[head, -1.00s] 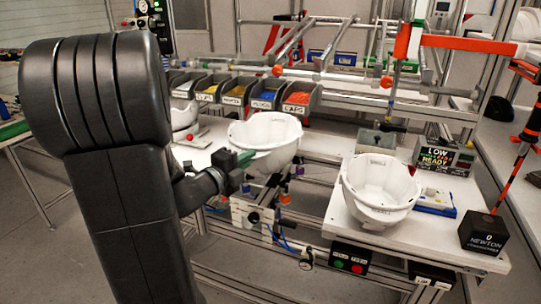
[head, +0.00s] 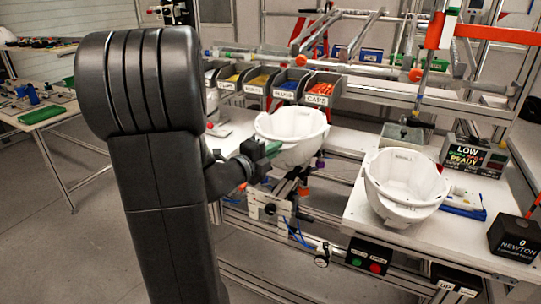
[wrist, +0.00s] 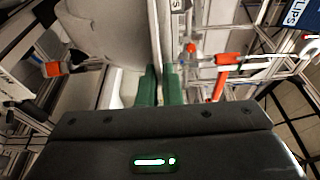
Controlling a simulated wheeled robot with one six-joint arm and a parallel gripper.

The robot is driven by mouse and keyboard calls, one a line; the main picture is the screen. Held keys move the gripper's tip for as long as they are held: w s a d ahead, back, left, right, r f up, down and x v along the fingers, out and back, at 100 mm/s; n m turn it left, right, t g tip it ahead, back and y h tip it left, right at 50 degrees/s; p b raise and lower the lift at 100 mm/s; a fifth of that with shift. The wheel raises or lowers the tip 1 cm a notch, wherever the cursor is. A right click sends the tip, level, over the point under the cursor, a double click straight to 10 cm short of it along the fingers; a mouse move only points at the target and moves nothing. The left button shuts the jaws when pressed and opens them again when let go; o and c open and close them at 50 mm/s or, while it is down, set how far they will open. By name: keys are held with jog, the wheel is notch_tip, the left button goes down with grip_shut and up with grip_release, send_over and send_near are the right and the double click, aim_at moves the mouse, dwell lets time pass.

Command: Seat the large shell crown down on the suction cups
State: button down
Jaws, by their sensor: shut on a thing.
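A white helmet shell (head: 292,124) is held with its open side up and its crown down. My gripper (head: 268,150) has green fingers and is shut on the shell's near left wall. In the wrist view, the green fingertips (wrist: 160,86) pinch the edge of the shell (wrist: 108,32), which fills the upper left. The shell is over the suction cup stand (head: 268,207); a purple cup (head: 320,163) and an orange part (head: 303,190) show near its underside. Other cups are hidden behind the shell and my gripper. I cannot tell whether the shell touches the cups.
A second white shell (head: 402,190) sits open side up on the right table, beside a blue tray (head: 464,207) and a black Newton box (head: 514,237). Labelled bins (head: 288,85) and a rail frame stand behind. Another white shell (head: 212,101) is partly hidden behind my arm.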

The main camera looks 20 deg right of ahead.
aim_at(282, 155)
jog(key=d+f+b, duration=0.1)
jog(key=b, duration=0.1)
jog(key=w+f+b, duration=0.1)
jog(key=f+b, duration=0.1)
jog(key=w+d+f+b, duration=0.1)
jog(key=f, duration=0.1)
jog(key=shift+d+f+b, duration=0.1)
jog(key=shift+d+b, duration=0.2)
jog(key=shift+b, duration=0.1)
jog(key=c, duration=1.5)
grip_release()
jog(key=shift+f, duration=0.1)
jog(key=b+v, duration=0.1)
jog(key=v, duration=1.3)
jog(key=shift+w+d, duration=0.1)
jog(key=shift+d, duration=0.05)
jog(key=x, duration=0.4)
jog(key=p+x, duration=0.1)
jog(key=x, duration=0.8)
jog(key=shift+w+d+r+p, duration=0.2)
jog(key=shift+d+r+p, duration=0.1)
jog(key=shift+d, duration=0.05)
jog(key=shift+r+p, duration=0.4)
